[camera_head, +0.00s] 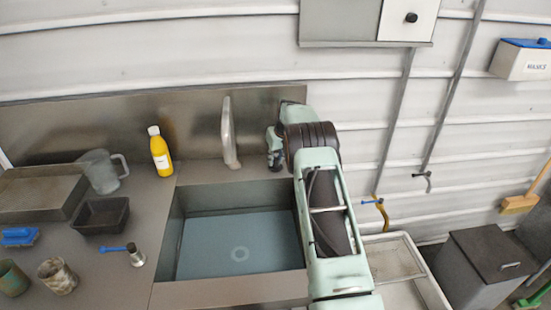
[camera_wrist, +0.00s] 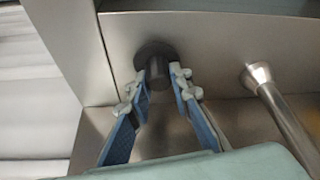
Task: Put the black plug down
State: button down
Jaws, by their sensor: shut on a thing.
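The black plug (camera_wrist: 158,68) is between the tips of my gripper (camera_wrist: 160,84) in the wrist view, its round flange facing away from me. My gripper is shut on its stem. The flange shows against a steel surface; I cannot tell whether it touches it. In the head view my gripper (camera_head: 274,148) is behind the sink (camera_head: 238,246) near its back right corner, to the right of the faucet (camera_head: 230,133). The plug cannot be made out there. The faucet stands to the right of the plug in the wrist view (camera_wrist: 282,112).
A yellow bottle (camera_head: 160,152) and a clear jug (camera_head: 103,172) stand left of the faucet. A black tub (camera_head: 101,216), cups (camera_head: 57,276) and a blue-handled fitting (camera_head: 137,257) are on the left counter. The sink looks empty. A white tray (camera_head: 404,261) is right of my arm.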

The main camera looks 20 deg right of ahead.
jog(key=shift+f+b, duration=0.25)
jog(key=shift+b, duration=0.05)
jog(key=c, duration=1.7)
grip_release()
jog(key=shift+r, duration=0.1)
jog(key=shift+c, duration=0.2)
jog(key=shift+r, duration=0.15)
jog(key=shift+r+p, duration=0.2)
jog(key=shift+p, duration=0.1)
jog(key=b+v, duration=0.1)
jog(key=v, duration=1)
jog(key=shift+s+r+b, duration=0.25)
jog(key=shift+r+b, duration=0.05)
jog(key=shift+b, duration=0.1)
